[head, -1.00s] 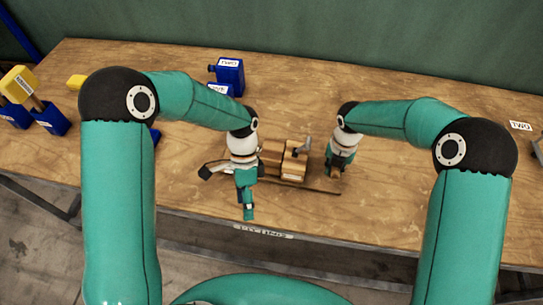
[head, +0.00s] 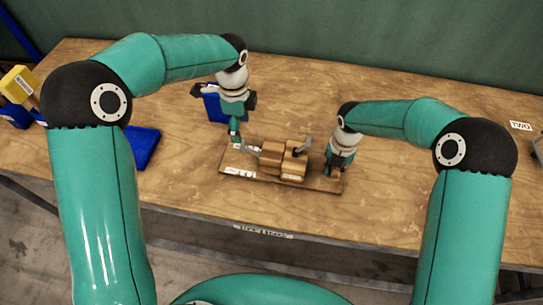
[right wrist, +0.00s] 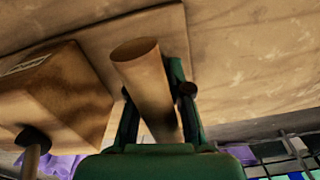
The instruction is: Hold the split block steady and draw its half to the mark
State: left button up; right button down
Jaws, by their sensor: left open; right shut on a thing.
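The split block (head: 271,158) is a pair of wooden halves on a thin wooden board (head: 242,173) with white labels at its left end. Grey levers stand at both sides of the block. My right gripper (head: 332,170) is at the board's right end, shut on a round wooden peg. In the right wrist view the peg (right wrist: 143,75) stands between the two fingers, with a wooden block half (right wrist: 60,100) beside it, apart from the fingers. My left gripper (head: 234,137) is open and empty, behind and above the board's left end. The mark cannot be told apart.
A blue block (head: 214,108) is partly hidden behind my left gripper. A flat blue thing (head: 144,148) lies at the left, and yellow and blue pieces (head: 20,85) stand at the far left.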

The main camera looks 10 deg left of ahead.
aim_at(242, 144)
pick_arm(q)
notch_tip(242, 144, down, 9)
jog(key=shift+f, duration=0.1)
dwell(0.4)
grip_shut()
dwell(0.4)
